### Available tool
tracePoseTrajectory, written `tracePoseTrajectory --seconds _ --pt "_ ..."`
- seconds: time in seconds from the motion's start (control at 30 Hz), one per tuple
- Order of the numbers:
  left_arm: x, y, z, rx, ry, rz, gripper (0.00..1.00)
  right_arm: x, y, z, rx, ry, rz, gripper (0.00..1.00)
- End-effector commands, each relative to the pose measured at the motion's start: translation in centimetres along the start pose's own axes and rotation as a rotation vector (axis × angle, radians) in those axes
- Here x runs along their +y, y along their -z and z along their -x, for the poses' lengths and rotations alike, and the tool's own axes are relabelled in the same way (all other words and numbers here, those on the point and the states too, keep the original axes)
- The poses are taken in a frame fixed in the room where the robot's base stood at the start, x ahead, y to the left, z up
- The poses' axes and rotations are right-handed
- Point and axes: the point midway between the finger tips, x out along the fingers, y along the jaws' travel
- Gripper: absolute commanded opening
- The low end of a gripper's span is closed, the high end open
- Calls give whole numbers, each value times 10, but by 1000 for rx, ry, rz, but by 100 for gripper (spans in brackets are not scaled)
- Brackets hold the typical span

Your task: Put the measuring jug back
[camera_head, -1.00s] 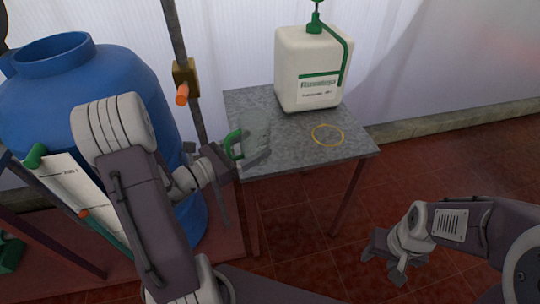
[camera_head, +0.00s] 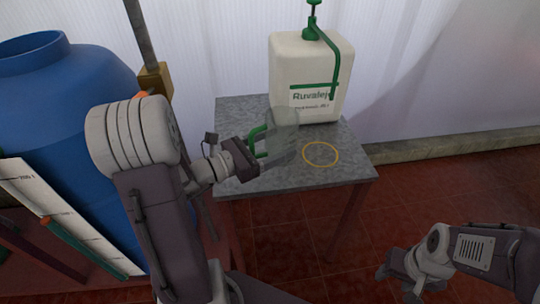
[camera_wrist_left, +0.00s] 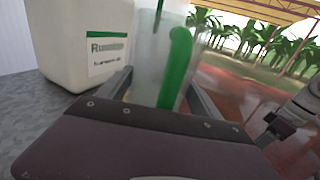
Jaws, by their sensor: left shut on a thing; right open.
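The measuring jug (camera_head: 284,136) is clear with a green handle. My left gripper (camera_head: 258,152) is shut on the jug by its handle side and holds it over the grey table, left of a yellow ring marked on the top (camera_head: 320,154). In the left wrist view the jug (camera_wrist_left: 150,75) is between the fingers of my left gripper (camera_wrist_left: 160,92), its green handle facing the camera. The jug looks roughly upright; whether its base touches the table I cannot tell. My right gripper (camera_head: 397,292) is open and empty, low at the right, away from the table.
A white canister with a green pump (camera_head: 310,80) stands at the back of the grey table (camera_head: 237,122); it also shows in the left wrist view (camera_wrist_left: 75,40). A large blue barrel (camera_head: 60,110) stands at the left. The yellow ring is bare.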

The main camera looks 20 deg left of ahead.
Motion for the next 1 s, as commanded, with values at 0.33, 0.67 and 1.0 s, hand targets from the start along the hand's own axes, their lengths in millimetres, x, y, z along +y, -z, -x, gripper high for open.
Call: tracePoseTrajectory --seconds 0.33,0.67,1.0 --pt "32 25 10 0 -6 1 30 0 -2 -14 -1 0 0 50" --pt "105 69 34 0 -2 -1 30 1 -4 -36 -1 0 0 50" --pt "111 90 36 0 0 3 30 1 -5 -47 0 0 0 50"
